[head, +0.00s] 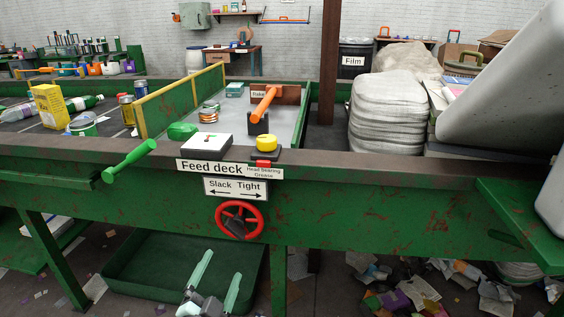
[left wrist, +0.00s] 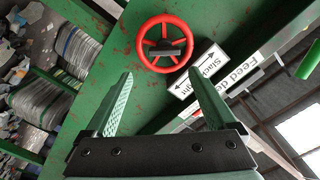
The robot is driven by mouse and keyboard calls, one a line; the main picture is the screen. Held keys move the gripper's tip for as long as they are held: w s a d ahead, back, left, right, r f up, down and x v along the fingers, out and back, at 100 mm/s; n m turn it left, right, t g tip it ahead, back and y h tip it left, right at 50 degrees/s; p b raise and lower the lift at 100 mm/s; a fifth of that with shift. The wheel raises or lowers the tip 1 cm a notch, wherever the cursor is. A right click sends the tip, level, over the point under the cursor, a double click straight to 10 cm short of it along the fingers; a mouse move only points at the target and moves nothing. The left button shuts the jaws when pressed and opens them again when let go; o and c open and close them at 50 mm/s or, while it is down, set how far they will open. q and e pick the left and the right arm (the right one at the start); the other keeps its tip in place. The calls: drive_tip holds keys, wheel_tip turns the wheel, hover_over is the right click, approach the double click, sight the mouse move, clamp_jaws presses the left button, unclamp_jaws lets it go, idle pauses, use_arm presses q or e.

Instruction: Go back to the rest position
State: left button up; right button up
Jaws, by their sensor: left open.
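My left gripper (head: 216,278) is low in the head view, in front of the green belt frame and below the red handwheel (head: 240,221). Its two pale green fingers stand apart with nothing between them. In the left wrist view the open fingers (left wrist: 162,100) point toward the green frame, and the red handwheel (left wrist: 164,43) shows beyond their tips, apart from them. My right gripper is in neither view.
A green tray (head: 130,262) lies under the frame at the left. A green lever (head: 129,161) sticks out from the frame's front. A green ledge (head: 520,215) juts out at the right. Scattered litter (head: 400,292) covers the floor at the lower right.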

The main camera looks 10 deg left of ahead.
use_arm(q)
drive_tip(key=s+f+n+g+p, duration=0.1)
drive_tip(key=s+n+g+p, duration=0.2)
drive_tip(key=s+p, duration=0.8)
drive_tip(key=s+d+f+n+g+h+p, duration=0.1)
drive_tip(key=s+n+g+p, duration=0.3)
drive_tip(key=s+p, duration=0.6)
drive_tip(key=shift+s+d+f+n+g+p, duration=0.15)
drive_tip(key=shift+s+f+n+g+p, duration=0.15)
drive_tip(key=shift+s+g, duration=0.3)
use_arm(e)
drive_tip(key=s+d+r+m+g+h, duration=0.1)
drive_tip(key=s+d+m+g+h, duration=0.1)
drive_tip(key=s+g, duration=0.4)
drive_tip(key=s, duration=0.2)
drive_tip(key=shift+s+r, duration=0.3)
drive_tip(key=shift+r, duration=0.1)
use_arm(q)
drive_tip(key=shift+w+r, duration=0.1)
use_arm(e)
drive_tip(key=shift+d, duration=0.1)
